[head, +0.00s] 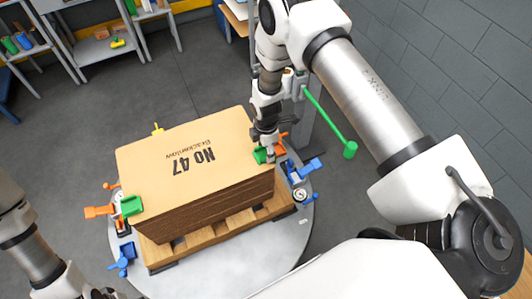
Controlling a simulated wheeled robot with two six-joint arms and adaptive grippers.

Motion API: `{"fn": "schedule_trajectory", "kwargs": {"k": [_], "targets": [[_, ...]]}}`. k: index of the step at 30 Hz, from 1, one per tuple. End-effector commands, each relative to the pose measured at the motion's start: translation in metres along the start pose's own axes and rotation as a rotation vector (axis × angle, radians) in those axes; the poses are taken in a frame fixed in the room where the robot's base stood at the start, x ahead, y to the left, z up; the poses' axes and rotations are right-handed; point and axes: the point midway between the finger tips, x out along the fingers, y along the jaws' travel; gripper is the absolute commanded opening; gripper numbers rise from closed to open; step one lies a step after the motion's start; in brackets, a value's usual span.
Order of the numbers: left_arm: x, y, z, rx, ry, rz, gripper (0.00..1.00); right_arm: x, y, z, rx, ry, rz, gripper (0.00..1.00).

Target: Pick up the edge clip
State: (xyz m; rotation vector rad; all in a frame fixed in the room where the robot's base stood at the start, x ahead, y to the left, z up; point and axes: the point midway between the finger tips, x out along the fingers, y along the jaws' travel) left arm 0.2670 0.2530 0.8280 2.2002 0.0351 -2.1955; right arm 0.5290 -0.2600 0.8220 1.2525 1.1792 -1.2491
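A stack of brown board sheets (190,180) marked "No 47" lies on a wooden pallet (225,232). A green edge clip (261,155) sits at the stack's right edge. A second green clip (131,206) sits at its left front corner, beside an orange lever. My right gripper (268,148) points down at the right edge, right at the first green clip, and partly covers it. Its fingers are too small and overlapped to tell whether they are open or shut on the clip. My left arm (38,255) is at the lower left, and its gripper does not show.
The pallet stands on a round grey table (285,250) with blue clamps (307,170) and orange levers around it. A green-tipped rod (350,150) sticks out to the right. Shelves and benches stand at the back left. The grey floor (80,120) is clear.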

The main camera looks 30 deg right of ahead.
Motion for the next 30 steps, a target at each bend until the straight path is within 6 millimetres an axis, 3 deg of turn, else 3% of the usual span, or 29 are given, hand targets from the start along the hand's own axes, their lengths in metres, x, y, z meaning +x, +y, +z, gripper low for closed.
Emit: {"fn": "schedule_trajectory", "kwargs": {"k": [13, 21, 28, 30], "targets": [[0.003, 0.0, 0.0, 0.0, 0.0, 0.0, 0.66, -0.002, 0.0, 0.0, 0.0, 0.0, 0.001, 0.28], [0.023, 0.0, 0.0, 0.0, 0.0, 0.0, 0.66, -0.034, 0.001, 0.0, -0.001, 0.0, 0.004, 0.28], [0.036, 0.0, 0.0, 0.0, 0.0, 0.0, 0.66, -0.037, -0.053, -0.011, -0.001, -0.001, -0.003, 0.28], [0.051, 0.0, 0.0, 0.0, 0.001, 0.0, 0.66, -0.033, -0.062, -0.014, 0.0, 0.001, 0.0, 0.28]]}}
